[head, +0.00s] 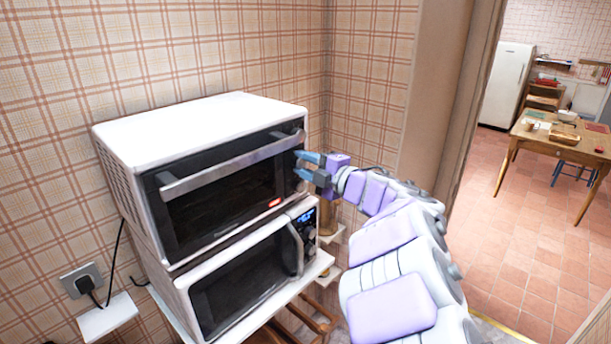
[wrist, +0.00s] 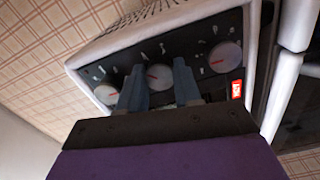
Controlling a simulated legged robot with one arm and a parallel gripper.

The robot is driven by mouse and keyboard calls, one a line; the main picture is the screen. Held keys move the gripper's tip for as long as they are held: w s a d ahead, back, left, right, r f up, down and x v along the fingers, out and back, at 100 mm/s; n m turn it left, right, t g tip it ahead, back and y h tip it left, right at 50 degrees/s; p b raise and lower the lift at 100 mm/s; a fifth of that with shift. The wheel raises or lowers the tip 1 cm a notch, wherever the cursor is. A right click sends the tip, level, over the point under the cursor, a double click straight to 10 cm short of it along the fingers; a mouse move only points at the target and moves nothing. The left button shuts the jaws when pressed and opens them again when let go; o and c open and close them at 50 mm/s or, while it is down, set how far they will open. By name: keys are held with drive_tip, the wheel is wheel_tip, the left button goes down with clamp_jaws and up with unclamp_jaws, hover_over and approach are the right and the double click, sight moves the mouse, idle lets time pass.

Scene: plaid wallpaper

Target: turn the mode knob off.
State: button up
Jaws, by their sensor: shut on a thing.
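The white oven (head: 210,125) with a dark glass door stands on top of a second appliance. In the wrist view its dark control panel (wrist: 120,72) has a row of three round pale knobs with red marks: a left knob (wrist: 104,94), a middle knob (wrist: 158,75) and a right knob (wrist: 225,56). My gripper (head: 304,166) is at the right end of the oven front. In the wrist view its two blue fingers stand either side of the middle knob, shut on it. The lower parts of the left and middle knobs are partly hidden by the fingers.
A microwave (head: 245,285) sits directly below. A bar handle (head: 230,167) crosses the oven door. A wall corner is close behind my gripper. A doorway at right shows a table (head: 535,139) and fridge (head: 505,85).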

drive_tip(key=shift+f+n+b, duration=0.6)
drive_tip(key=shift+n+b, duration=0.2)
drive_tip(key=shift+n, duration=0.1)
drive_tip(key=n+b, duration=0.3)
drive_tip(key=shift+n, duration=0.3)
drive_tip(key=shift+r+n+b, duration=0.15)
drive_tip(key=shift+n+b, duration=1.05)
drive_tip(key=shift+n, duration=0.4)
drive_tip(key=shift+r, duration=0.1)
drive_tip(key=o, duration=1)
drive_tip(key=shift+r, duration=0.15)
drive_tip(key=shift+o, duration=0.2)
drive_tip(key=shift+r, duration=0.1)
